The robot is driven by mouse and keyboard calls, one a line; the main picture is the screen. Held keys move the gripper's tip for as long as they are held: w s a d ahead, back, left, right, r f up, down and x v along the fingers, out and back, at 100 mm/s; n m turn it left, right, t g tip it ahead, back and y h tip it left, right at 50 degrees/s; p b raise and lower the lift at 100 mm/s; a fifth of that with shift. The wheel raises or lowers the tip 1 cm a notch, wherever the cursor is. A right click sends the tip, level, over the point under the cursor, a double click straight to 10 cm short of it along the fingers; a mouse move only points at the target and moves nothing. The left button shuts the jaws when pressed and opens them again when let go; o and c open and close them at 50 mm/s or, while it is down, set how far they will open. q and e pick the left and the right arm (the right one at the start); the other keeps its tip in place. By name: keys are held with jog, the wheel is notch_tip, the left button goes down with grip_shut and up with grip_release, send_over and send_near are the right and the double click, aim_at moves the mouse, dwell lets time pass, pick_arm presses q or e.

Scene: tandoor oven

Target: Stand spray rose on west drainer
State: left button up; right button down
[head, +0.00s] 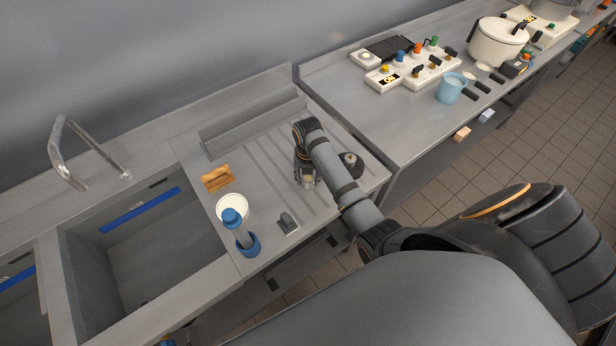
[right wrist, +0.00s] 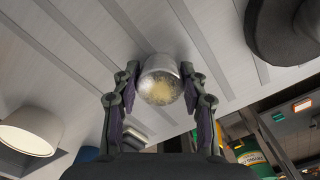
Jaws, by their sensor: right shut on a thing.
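My right gripper (head: 307,179) reaches down over the ribbed metal drainer (head: 262,165) beside the sink. In the right wrist view it is shut on a small rounded silvery thing with a pale yellowish face, which I take to be the spray rose (right wrist: 161,82). One finger is on each side of it. The rose shows only slightly in the head view (head: 308,184), low between the fingers. I cannot tell whether it touches the ribbed surface. My left gripper is not in view.
A dark round thing with a knob (head: 349,164) stands close right of my right gripper. To the left are a wooden block (head: 215,178), a white cup (head: 234,200), a blue-ended tool (head: 241,232) and a small grey block (head: 287,222). The sink (head: 150,250) lies further left.

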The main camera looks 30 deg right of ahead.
aim_at(308, 177)
jog(key=c, duration=0.7)
grip_release()
jog(key=shift+f, duration=0.15)
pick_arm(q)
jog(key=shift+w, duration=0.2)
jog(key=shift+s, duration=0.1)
pick_arm(e)
jog(key=shift+r, duration=0.35)
notch_tip(308, 177, up, 7)
jog(key=shift+r+b, duration=0.2)
jog(key=shift+b, duration=0.55)
pick_arm(q)
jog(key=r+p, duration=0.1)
jog(key=p, duration=0.1)
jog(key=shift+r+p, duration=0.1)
jog(key=shift+p, duration=0.25)
pick_arm(e)
notch_tip(308, 177, up, 4)
jog(key=shift+r, duration=0.2)
